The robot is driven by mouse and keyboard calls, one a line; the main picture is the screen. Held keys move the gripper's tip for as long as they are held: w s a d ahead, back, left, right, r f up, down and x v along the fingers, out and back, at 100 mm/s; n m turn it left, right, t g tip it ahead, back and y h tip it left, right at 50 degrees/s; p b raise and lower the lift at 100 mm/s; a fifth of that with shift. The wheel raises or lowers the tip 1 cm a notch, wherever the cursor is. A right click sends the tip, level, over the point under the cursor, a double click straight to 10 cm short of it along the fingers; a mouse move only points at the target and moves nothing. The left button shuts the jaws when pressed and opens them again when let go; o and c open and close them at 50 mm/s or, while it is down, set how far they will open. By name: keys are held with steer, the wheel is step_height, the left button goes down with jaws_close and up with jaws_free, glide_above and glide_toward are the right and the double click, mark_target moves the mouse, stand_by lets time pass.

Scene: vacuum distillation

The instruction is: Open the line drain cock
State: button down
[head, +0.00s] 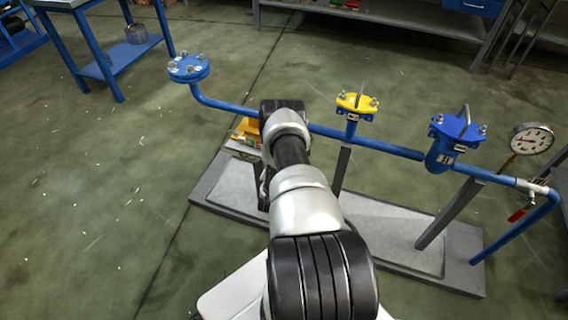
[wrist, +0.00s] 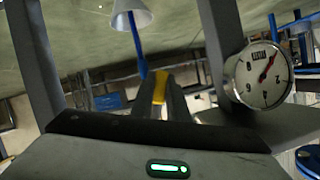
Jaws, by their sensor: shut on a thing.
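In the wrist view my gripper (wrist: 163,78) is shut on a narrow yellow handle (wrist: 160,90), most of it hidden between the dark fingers. In the head view my arm covers my gripper and the middle of the blue pipe line (head: 380,144). A yellow part (head: 247,128) shows just left of the arm's far end, at the pipe. I cannot tell from this view whether it is the handle in my jaws. A red-handled small cock (head: 516,215) hangs below the pipe at the far right, well away from my arm.
The line stands on a grey base plate (head: 455,273). A yellow-topped flange (head: 356,103), a blue flanged valve (head: 455,133) and a round gauge (head: 531,138) rise right of my arm. A gauge (wrist: 260,75) is close on the right in the wrist view.

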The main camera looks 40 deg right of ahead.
steer(key=shift+d+n, duration=0.15)
steer(key=shift+n, duration=0.15)
stand_by(0.4)
steer(key=c, duration=1.7)
jaws_free()
steer(key=shift+f, duration=0.1)
steer(key=shift+s, duration=0.1)
steer(key=p+v, duration=0.4)
steer(key=v, duration=1.3)
